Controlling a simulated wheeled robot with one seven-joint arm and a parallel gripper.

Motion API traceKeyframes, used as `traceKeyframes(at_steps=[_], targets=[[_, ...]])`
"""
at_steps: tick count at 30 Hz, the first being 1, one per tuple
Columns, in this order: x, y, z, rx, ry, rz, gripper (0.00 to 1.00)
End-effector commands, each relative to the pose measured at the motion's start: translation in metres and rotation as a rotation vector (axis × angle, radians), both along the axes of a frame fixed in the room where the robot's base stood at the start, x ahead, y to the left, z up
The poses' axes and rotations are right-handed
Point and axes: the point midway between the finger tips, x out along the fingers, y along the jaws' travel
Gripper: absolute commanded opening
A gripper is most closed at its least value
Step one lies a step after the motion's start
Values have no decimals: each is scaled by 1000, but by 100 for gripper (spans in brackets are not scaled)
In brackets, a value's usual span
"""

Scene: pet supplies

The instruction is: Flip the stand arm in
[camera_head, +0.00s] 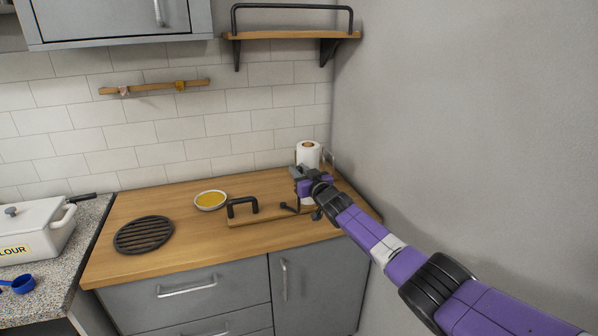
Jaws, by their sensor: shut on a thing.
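A paper towel roll (308,153) stands upright at the back right of the wooden counter, near the corner. My gripper (298,172) is in front of the roll, partly covering its lower part. Its jaws are shut on what seems to be the stand arm, which they largely hide, so I cannot tell its angle. A thin dark piece (289,207) shows just left of and below the gripper, by the right end of a wooden board; I cannot tell whether it belongs to the stand. The stand's base is hidden behind my arm.
The wooden board (262,218) has a black handle (242,206). A bowl of yellow contents (210,200) and a round black trivet (144,234) lie to its left. The grey wall (450,140) is close on the right. A shelf (290,35) hangs above.

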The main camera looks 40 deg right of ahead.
Motion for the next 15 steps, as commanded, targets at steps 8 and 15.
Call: traceKeyframes(at_steps=[8, 15], targets=[[0, 1, -1, -1, 2, 1, 0], [0, 1, -1, -1, 2, 1, 45]])
